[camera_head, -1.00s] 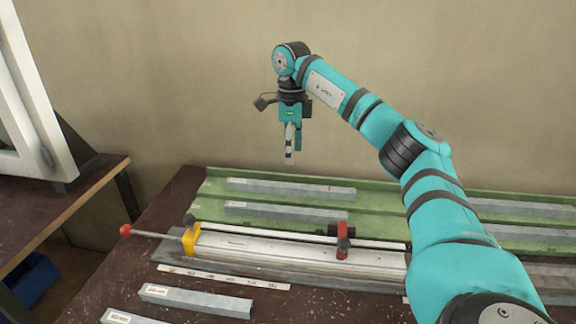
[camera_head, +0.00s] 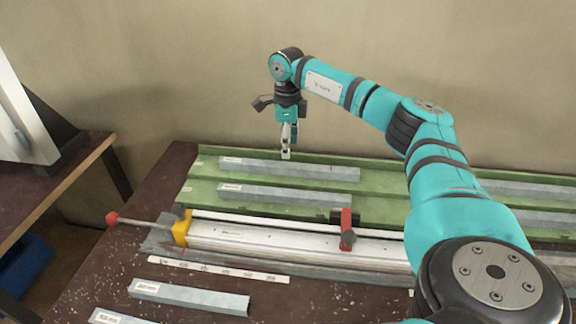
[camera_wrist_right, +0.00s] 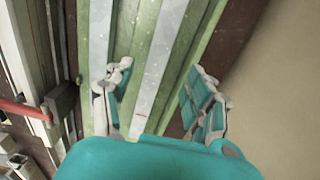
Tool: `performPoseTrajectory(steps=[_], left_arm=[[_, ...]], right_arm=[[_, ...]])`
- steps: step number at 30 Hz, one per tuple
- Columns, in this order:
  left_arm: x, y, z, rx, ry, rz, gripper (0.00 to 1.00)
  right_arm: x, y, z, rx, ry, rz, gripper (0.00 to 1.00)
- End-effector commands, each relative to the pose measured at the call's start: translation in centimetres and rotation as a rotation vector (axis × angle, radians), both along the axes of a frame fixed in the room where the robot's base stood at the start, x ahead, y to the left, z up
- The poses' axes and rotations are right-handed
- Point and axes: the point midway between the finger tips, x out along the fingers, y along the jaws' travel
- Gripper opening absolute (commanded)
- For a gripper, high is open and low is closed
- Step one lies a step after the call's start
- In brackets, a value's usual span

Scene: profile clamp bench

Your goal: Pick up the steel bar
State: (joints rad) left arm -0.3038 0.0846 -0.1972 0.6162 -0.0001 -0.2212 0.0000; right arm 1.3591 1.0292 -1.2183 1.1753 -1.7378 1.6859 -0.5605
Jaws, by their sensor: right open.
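Several similar grey steel bars are in view; I cannot tell which one the task means. One steel bar (camera_head: 310,171) lies in the rear channel of the green tray (camera_head: 372,183), and another (camera_head: 275,196) lies in the channel in front of it. My right gripper (camera_head: 287,155) points down, open and empty, above the rear bar. In the right wrist view a steel bar (camera_wrist_right: 160,58) with a red mark runs between the spread fingers of the right gripper (camera_wrist_right: 155,90), apart from them. My left gripper is not in view.
The clamp rail (camera_head: 280,246) with a yellow end block (camera_head: 181,229), a red-knobbed rod (camera_head: 112,218) and a red clamp (camera_head: 347,230) lies in front of the tray. A loose bar (camera_head: 190,297) and a scale strip (camera_head: 215,270) lie nearer. The wall stands close behind.

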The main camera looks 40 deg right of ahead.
Motion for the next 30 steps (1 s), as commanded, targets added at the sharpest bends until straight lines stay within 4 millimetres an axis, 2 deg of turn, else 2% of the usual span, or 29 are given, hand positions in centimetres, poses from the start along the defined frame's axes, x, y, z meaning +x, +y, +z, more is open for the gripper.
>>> performPoseTrajectory(steps=[8,16,25,26,30], left_arm=[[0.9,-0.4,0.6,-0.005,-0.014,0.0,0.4],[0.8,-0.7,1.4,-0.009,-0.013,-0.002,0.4],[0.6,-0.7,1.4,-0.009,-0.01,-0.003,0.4],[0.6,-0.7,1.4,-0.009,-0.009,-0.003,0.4],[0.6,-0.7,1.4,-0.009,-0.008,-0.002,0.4]], right_arm=[[-0.1,0.0,-2.0,0.0,0.001,0.0,0.56],[-0.3,0.0,-5.9,0.0,0.001,0.0,0.56],[-0.2,0.0,-6.6,0.001,-0.001,0.0,0.56],[-0.2,0.0,-6.6,0.001,-0.001,0.0,0.54],[-0.2,0.0,-6.5,0.001,-0.001,0.0,0.36]])
